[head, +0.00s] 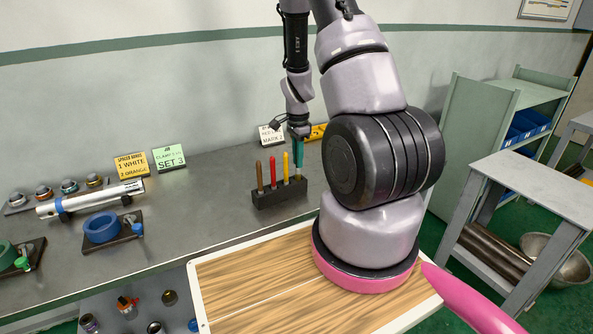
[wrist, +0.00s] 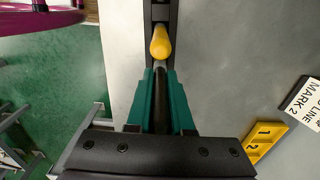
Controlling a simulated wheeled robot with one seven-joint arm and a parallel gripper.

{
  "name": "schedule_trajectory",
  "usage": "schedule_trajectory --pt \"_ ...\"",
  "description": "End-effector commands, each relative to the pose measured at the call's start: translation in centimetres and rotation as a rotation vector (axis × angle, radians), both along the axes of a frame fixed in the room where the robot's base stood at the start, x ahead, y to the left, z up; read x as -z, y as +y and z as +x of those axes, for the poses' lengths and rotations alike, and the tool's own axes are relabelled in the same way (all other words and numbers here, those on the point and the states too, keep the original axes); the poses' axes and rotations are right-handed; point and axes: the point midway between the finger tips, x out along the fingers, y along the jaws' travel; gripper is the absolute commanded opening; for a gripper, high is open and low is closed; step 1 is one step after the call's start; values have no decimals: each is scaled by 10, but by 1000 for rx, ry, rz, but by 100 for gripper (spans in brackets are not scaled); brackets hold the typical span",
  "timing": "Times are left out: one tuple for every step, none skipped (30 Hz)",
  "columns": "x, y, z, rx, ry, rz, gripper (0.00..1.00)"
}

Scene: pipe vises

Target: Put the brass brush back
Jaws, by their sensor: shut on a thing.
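My gripper (head: 298,158) has teal fingers and points down over the right end of a black tool rack (head: 277,198). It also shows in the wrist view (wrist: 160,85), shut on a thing. That thing, likely the brass brush, is mostly hidden; a small tan part (head: 299,175) shows below the fingertips, at the rack's right end. I cannot tell whether it is seated in the rack. A brown-handled tool (head: 259,175), a red-handled tool (head: 272,170) and a yellow-handled tool (head: 286,166) stand upright in the rack, the yellow one beside my fingers.
A white sign (head: 270,135) and a yellow block (head: 317,132) lie behind my gripper. A silver pipe (head: 92,199) and a blue ring (head: 102,227) on a vise are at left. The grey bench between them and the rack is clear. A wood-topped tray (head: 265,277) is in front.

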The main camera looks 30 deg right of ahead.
Motion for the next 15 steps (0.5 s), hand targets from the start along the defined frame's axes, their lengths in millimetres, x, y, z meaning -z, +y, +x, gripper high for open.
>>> schedule_trajectory --pt "4 0 0 0 1 1 0" --pt "7 0 0 0 1 1 0" --pt "12 0 0 0 1 1 0" --pt "16 0 -1 1 3 2 0" --pt "21 0 -1 1 3 1 0" --pt "27 0 -1 2 3 1 0" --pt "31 0 -1 2 3 2 0" --pt "35 0 -1 1 2 1 0" --pt "37 0 0 1 1 1 0" --pt "37 0 0 0 0 1 0" --pt "37 1 0 0 0 1 0" --pt "37 1 0 0 -1 1 0" --pt "37 1 0 0 -1 0 0" --pt "37 1 0 0 -1 0 0" --pt "37 1 0 0 -1 0 0"
